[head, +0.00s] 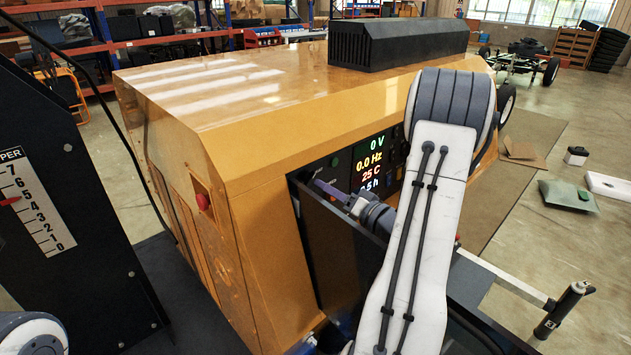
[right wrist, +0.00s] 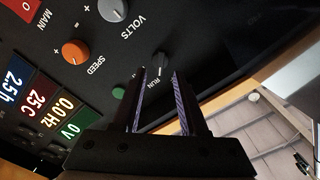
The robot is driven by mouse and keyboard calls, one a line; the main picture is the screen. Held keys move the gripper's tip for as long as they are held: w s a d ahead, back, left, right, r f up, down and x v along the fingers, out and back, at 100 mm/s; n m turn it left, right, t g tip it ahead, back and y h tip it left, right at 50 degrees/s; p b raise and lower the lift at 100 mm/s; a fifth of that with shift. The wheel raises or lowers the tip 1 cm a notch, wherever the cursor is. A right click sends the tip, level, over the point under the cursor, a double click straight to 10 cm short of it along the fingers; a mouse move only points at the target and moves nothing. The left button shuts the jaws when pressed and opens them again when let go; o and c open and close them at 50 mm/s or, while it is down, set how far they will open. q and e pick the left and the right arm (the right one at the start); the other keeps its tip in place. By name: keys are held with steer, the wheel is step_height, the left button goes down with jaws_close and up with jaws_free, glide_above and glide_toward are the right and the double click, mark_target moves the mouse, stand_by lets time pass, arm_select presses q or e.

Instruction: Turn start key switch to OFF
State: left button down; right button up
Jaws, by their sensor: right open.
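The yellow generator (head: 290,165) has a black control panel that shows in the right wrist view (right wrist: 205,45). A small grey knob (right wrist: 161,57), likely the start key switch, sits beside a "RUN" label. Its exact setting is too small to read. My right gripper (right wrist: 160,78) is open and empty, with the knob just beyond and between its two fingertips. I cannot tell whether they touch it. In the head view my right gripper (head: 333,196) reaches into the panel recess, and the switch cannot be made out there. My left gripper is not in view.
The lit display (head: 371,160) reads 0 V, 0.0 Hz and 25 C. An orange SPEED knob (right wrist: 76,51), a grey VOLTS knob (right wrist: 112,9) and a green button or lamp (right wrist: 118,92) are near the gripper. A dark panel door (head: 335,255) stands open below my gripper.

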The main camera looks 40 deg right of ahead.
mark_target(312, 179)
steer(key=shift+w+a+p, duration=0.15)
steer(key=shift+w+p, duration=0.15)
steer(key=shift+w, duration=1.75)
jaws_close()
